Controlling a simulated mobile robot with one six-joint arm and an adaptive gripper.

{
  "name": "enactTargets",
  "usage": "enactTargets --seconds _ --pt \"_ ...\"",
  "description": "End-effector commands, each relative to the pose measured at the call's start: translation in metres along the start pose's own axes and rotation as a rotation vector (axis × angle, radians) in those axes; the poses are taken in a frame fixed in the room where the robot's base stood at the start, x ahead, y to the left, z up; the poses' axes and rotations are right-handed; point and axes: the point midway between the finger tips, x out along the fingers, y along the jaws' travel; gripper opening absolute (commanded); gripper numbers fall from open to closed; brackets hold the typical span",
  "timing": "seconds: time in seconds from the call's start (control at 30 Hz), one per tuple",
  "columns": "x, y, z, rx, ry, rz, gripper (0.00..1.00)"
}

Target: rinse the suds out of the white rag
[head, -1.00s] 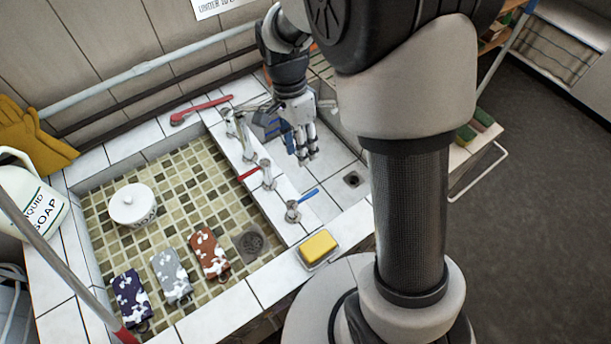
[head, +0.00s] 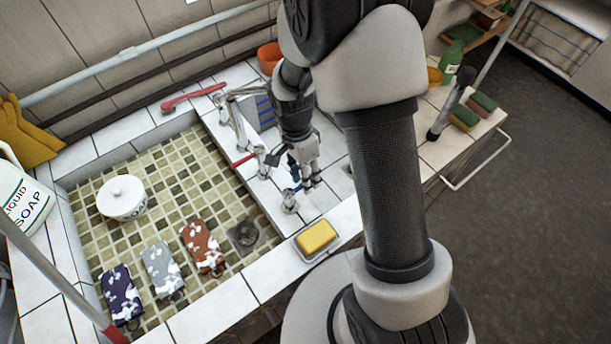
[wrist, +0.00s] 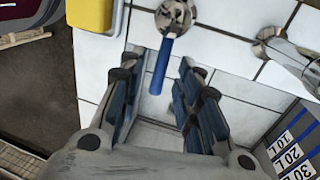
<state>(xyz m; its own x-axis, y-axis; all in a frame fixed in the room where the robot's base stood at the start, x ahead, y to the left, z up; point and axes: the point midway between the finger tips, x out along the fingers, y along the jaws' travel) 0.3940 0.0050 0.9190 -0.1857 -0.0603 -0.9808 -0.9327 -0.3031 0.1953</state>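The white rag (head: 163,270), pale grey-white with patches of suds, lies on the mosaic floor of the sink basin (head: 175,182), between a purple rag (head: 121,297) and a rust-red rag (head: 203,246), both also sudsy. My gripper (head: 310,184) is away from the rags, low over the tiled ledge right of the basin, beside the blue-handled tap (head: 289,203). In the wrist view my fingers (wrist: 160,82) are open and empty. The blue handle (wrist: 161,66) shows ahead, between the fingertips in the picture; I cannot tell whether they touch it.
A red-handled tap (head: 261,160) stands behind the blue one. A yellow sponge (head: 316,236) sits on a dish at the front ledge. A soap jug (head: 25,200) stands left.

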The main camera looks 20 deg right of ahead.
Motion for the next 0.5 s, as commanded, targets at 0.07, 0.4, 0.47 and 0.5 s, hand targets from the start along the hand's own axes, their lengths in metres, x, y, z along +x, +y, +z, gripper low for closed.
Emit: enactTargets --seconds 0.07,0.4,0.47,0.5 --pt "0.0 0.0001 -0.0001 0.0 0.0 0.0 0.32" --pt "-0.0004 0.0001 -0.0001 0.0 0.0 0.0 0.17" --pt "-0.0004 0.0001 -0.0001 0.0 0.0 0.0 0.13" --pt "-0.0004 0.0 -0.0001 0.0 0.0 0.0 0.1"
